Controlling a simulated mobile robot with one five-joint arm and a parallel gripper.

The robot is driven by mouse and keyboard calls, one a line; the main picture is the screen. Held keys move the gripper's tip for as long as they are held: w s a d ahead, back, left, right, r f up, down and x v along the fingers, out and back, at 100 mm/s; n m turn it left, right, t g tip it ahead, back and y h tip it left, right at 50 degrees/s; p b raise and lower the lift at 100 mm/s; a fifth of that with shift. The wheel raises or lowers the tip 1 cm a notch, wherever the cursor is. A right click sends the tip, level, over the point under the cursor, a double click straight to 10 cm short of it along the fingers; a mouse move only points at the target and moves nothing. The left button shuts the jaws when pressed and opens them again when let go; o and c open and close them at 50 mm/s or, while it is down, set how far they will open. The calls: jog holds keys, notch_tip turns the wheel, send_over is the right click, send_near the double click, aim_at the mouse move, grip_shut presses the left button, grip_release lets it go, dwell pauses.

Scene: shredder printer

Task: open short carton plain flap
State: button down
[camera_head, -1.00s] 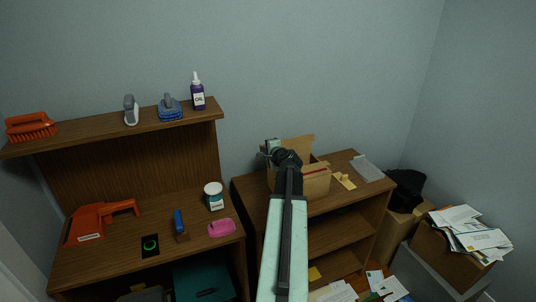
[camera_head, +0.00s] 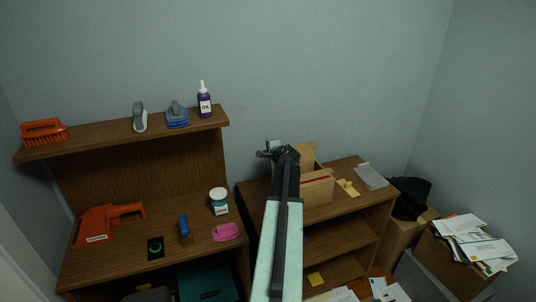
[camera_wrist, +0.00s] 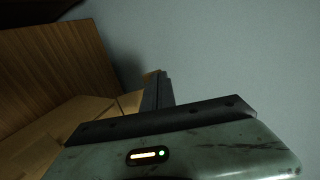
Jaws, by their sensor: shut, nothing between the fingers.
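The open-topped cardboard carton (camera_head: 318,188) stands on the low wooden shelf unit, with a red stripe along its near side. A plain flap (camera_head: 308,153) stands up at its back. My gripper (camera_head: 268,151) is at the carton's left side, and my arm hides the carton's left part. In the wrist view the dark fingers (camera_wrist: 156,92) are together and empty. Tan cardboard (camera_wrist: 35,150) lies to their left, and a small cardboard edge shows behind the fingertips. I cannot tell whether the fingers touch the flap.
A tan piece (camera_head: 348,187) and a grey pad (camera_head: 371,176) lie right of the carton. A wooden desk (camera_head: 110,265) at left holds an orange tool, a white-lidded jar (camera_head: 219,201) and a pink item. Boxes with papers (camera_head: 470,240) stand at far right. The wall is close behind.

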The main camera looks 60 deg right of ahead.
jog(key=shift+s, duration=0.25)
jog(key=w+d+r+p+v, duration=0.1)
jog(key=r+p+v, duration=0.1)
jog(key=p+v, duration=0.7)
jog(key=v, duration=0.6)
jog(key=shift+d+r+p, duration=0.15)
jog(key=shift+r+p, duration=0.15)
jog(key=shift+w, duration=0.15)
